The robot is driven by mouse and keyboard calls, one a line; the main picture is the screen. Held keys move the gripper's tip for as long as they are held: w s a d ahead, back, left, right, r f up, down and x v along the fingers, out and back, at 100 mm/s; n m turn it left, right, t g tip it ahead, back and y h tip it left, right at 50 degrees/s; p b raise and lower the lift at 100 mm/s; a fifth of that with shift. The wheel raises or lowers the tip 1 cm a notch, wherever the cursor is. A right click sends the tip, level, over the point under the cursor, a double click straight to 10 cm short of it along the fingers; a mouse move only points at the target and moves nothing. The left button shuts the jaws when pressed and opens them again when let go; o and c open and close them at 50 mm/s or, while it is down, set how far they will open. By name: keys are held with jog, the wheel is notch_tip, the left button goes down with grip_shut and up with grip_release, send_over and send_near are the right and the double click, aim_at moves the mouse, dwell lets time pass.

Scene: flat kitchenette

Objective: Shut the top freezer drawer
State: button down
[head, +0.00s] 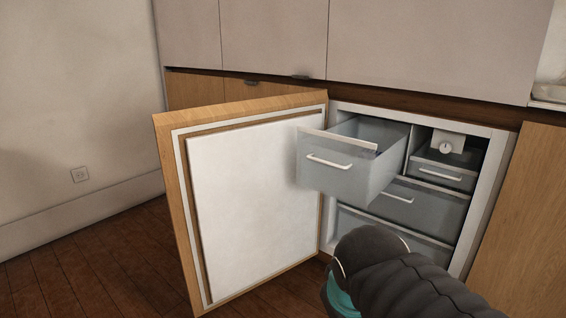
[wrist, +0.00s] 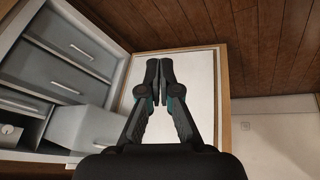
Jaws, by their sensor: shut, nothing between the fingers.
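The top freezer drawer (head: 335,168) is a translucent grey box with a white handle. It is pulled well out of the upper left of the freezer (head: 491,190) and looks empty where I see inside. In the wrist view the picture is turned, and the drawer (wrist: 84,128) juts out at the lower left. My gripper (wrist: 159,66) shows only in the wrist view. Its fingers are together and hold nothing. It appears in front of the white inner face of the open freezer door (wrist: 190,72), to the right of the drawer, apart from it.
The wood-edged freezer door (head: 252,195) stands wide open on the left. Lower drawers (head: 410,202) and a small drawer beside a dial (head: 445,147) sit inside the freezer. Cabinets line the wall above. The wooden floor (head: 90,250) at left is clear.

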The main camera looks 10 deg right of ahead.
jog(key=w+d+r+n+g+h, duration=0.1)
jog(key=w+d+n+h, duration=0.15)
jog(key=w+n, duration=0.2)
jog(key=w+d+r+n+h, duration=0.1)
jog(key=w+d+n+h, duration=0.15)
jog(key=w, duration=0.35)
jog(key=n+t+h+b, duration=0.3)
jog(key=n+t+h, duration=0.45)
jog(key=n, duration=0.95)
send_near(306, 164)
jog(key=shift+g+h, duration=0.25)
jog(key=shift+g, duration=0.1)
jog(key=w+d, duration=0.1)
jog(key=d, duration=0.1)
jog(key=w+d+r, duration=0.1)
jog(key=d, duration=0.1)
jog(key=w+d, duration=0.1)
jog(key=d, duration=0.1)
jog(key=shift+w+d+r, duration=0.15)
jog(key=shift+d+r, duration=0.05)
jog(key=shift+d, duration=0.1)
